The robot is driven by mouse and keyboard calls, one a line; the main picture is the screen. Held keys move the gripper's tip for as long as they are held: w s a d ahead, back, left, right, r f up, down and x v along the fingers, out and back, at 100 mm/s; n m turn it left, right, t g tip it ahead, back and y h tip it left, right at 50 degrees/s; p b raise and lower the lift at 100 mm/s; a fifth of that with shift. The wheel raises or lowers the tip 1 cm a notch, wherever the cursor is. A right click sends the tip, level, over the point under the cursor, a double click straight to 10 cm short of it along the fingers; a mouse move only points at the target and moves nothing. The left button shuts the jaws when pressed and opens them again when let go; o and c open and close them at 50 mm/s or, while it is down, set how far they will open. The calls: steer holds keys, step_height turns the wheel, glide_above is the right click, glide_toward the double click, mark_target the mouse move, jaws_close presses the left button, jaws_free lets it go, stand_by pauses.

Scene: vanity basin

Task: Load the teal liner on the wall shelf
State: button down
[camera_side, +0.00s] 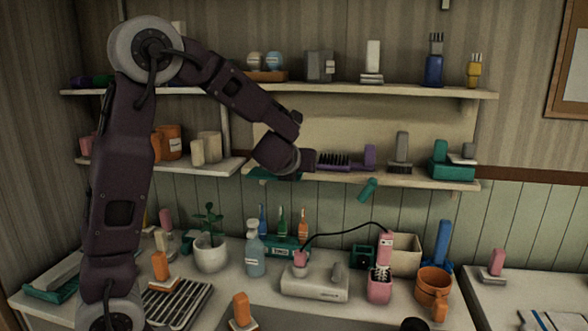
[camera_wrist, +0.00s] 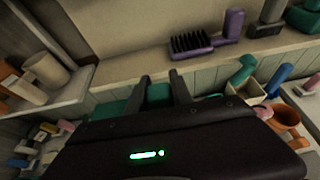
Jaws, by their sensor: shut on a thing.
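A wide teal piece, which looks like the teal liner (camera_side: 262,174), shows just under my gripper (camera_side: 290,174) in the side view, by the lower shelf's front edge. In the wrist view my gripper (camera_wrist: 163,88) has its fingers around the teal liner (camera_wrist: 158,91), and the gripper body hides much of it. The wall shelf (camera_side: 335,175) shows with its front edge ahead of the fingers in the wrist view (camera_wrist: 130,66). My gripper's fingertips are mostly hidden in the side view.
A purple brush (camera_side: 333,161) lies on the shelf beyond my gripper, with grey and teal items (camera_side: 450,168) to its right. A tilted teal cylinder (camera_side: 368,189) shows below the shelf edge; its support is unclear. Bottles and a plant (camera_side: 210,240) stand below. A bare shelf strip (camera_wrist: 115,72) shows left of the brush.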

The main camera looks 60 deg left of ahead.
steer(key=w+a, duration=1.2)
steer(key=shift+w+a, duration=0.1)
steer(key=shift+a, duration=0.05)
steer(key=shift+f, duration=0.45)
steer(key=shift+f, duration=0.3)
stand_by(0.3)
steer(key=c, duration=1.1)
jaws_free()
steer(key=shift+o, duration=0.2)
